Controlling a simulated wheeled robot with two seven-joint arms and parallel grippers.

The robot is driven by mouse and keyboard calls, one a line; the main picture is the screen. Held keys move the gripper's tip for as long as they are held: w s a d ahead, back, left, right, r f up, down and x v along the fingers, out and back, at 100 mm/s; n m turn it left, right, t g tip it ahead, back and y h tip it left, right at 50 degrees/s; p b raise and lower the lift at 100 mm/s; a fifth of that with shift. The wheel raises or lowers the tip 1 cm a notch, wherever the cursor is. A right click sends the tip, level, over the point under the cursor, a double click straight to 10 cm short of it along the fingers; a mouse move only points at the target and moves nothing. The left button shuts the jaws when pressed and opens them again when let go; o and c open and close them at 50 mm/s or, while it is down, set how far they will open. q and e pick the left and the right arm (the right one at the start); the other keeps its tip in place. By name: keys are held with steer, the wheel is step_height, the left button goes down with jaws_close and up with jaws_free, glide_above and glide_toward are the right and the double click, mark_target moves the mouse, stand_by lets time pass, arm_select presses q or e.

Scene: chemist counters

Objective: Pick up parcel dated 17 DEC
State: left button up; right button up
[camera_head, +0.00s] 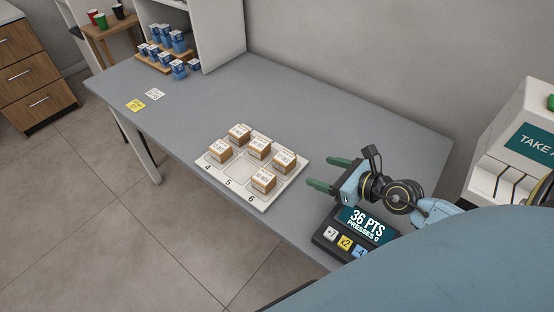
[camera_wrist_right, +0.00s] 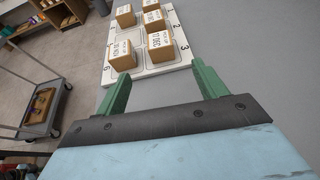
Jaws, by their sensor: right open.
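Several small brown parcels with white labelled tops stand on a white numbered tray (camera_head: 210,167). In the head view, one parcel (camera_head: 263,182) is by number 6, one (camera_head: 220,150) by number 4, and others (camera_head: 284,161) fill the far row. The slot by 5 is empty. The dates are too small to read surely, so I cannot tell which parcel is 17 DEC. My right gripper (camera_head: 318,174) is open and empty, just right of the tray. In the right wrist view its green fingers (camera_wrist_right: 161,72) point toward the near parcels (camera_wrist_right: 160,47) (camera_wrist_right: 120,56), apart from them. My left gripper is out of view.
A points console (camera_head: 335,238) with buttons sits below my right gripper. Blue-and-white boxes (camera_head: 179,69) stand on a wooden rack at the far left. Yellow (camera_head: 135,105) and white code cards lie on the counter. The grey counter (camera_head: 330,120) behind the tray is clear.

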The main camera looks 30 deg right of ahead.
mark_target(291, 161)
steer(key=shift+w+f, duration=0.35)
steer(key=shift+f, duration=0.25)
steer(key=shift+w+a+f, duration=0.1)
steer(key=shift+w+f, duration=0.05)
steer(key=shift+w, duration=0.2)
steer(key=b+x, duration=0.1)
steer(key=x, duration=0.6)
steer(key=shift+w+a, duration=0.1)
steer(key=shift+w, duration=0.15)
steer(key=shift+r+b+x, duration=0.2)
steer(key=shift+b+x, duration=0.25)
steer(key=shift+x, duration=2.2)
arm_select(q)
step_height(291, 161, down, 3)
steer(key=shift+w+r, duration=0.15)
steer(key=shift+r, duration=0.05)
arm_select(e)
steer(key=shift+a, duration=0.15)
steer(key=shift+c, duration=0.3)
steer(key=c, duration=1)
steer(key=shift+r, duration=0.1)
steer(key=shift+c, duration=0.2)
